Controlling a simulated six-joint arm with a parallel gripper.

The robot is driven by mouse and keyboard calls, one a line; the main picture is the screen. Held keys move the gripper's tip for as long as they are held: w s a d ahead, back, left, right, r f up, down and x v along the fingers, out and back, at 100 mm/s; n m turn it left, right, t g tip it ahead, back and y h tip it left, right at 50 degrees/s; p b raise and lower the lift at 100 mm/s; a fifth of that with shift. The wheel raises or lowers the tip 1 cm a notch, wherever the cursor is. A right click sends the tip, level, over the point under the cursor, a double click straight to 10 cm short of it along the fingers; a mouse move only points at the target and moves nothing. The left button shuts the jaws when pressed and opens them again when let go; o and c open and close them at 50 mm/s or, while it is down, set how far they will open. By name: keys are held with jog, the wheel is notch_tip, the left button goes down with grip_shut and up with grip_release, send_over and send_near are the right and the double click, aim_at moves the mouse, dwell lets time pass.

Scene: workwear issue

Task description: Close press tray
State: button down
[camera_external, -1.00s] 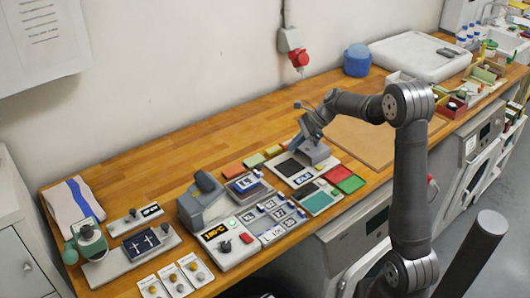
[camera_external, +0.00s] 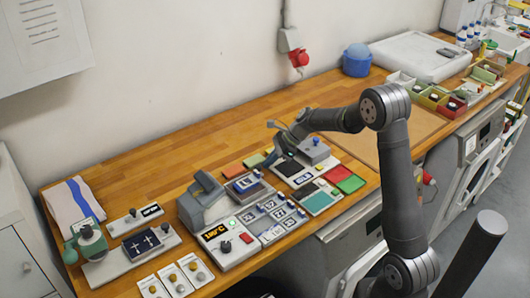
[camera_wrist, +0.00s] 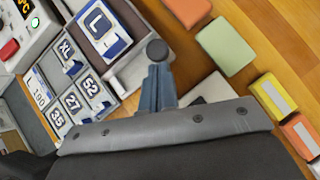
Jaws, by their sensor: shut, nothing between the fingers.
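The press (camera_external: 203,200) is a grey machine with a raised handle, left of centre in the external view. The wrist view shows the L plate (camera_wrist: 98,22) at upper left and a dark round knob (camera_wrist: 157,50) beside the tray. My gripper (camera_wrist: 158,72) is shut and empty, its fingertips right at the knob; I cannot tell whether they touch. In the external view my gripper (camera_external: 271,157) is just right of the tray, fingertips small and partly hidden.
A control box (camera_external: 228,244) and a rack of number tiles (camera_external: 270,218) stand in front. Coloured pads, orange (camera_wrist: 187,10) and green (camera_wrist: 225,45), lie behind my gripper. A grey block with a blue knob (camera_external: 315,150) stands to the right.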

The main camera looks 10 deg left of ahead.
aim_at(245, 180)
jog(key=s+a, duration=0.9)
jog(key=shift+s+a, duration=0.15)
jog(key=shift+s, duration=0.05)
jog(key=d, duration=0.1)
jog(key=w+d, duration=0.1)
jog(key=d, duration=0.2)
jog(key=shift+w+d+r, duration=0.15)
jog(key=shift+w+r, duration=0.15)
jog(key=shift+r, duration=0.1)
jog(key=v, duration=0.9)
jog(key=shift+r, duration=0.35)
jog(key=shift+d, duration=0.15)
